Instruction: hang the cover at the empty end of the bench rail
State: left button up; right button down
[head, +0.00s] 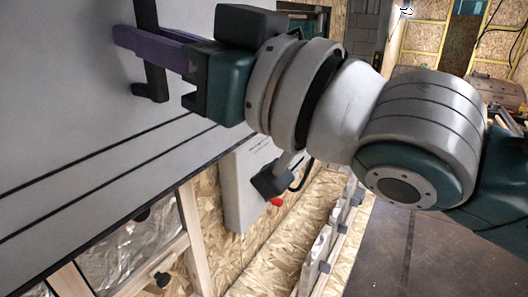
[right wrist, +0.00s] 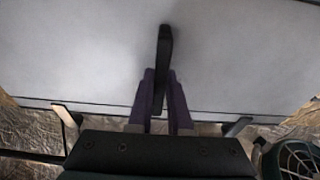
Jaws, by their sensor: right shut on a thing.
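My right gripper (head: 140,42) has purple fingers. It is shut on a black upright bar (head: 151,80), which looks like a handle on a large light grey panel (head: 60,75) with dark lines along its lower part. In the right wrist view the gripper (right wrist: 160,88) has one finger on each side of the bar (right wrist: 163,52), with the panel (right wrist: 80,60) behind. I cannot tell for certain whether this panel is the cover. A rail with pale pieces along it (head: 318,255) runs along the lower middle; I cannot tell whether it is the bench rail. My left gripper is not in view.
A wooden frame (head: 190,235) with crumpled foil stands below the panel. A chipboard wall (head: 265,255) lies behind it, with a pale upright board (head: 243,185) in front. Dark floor (head: 390,250) at the lower right looks clear. Clutter stands at the far right.

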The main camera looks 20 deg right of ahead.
jog(key=shift+r+p+v, duration=0.15)
jog(key=shift+r+v, duration=0.05)
jog(key=shift+v, duration=0.6)
jog(key=shift+r+p+v, duration=0.15)
jog(key=shift+v, duration=0.65)
jog(key=shift+r+p+v, duration=0.15)
jog(key=shift+r+v, duration=0.05)
jog(key=shift+v, duration=0.6)
jog(key=shift+s, duration=0.2)
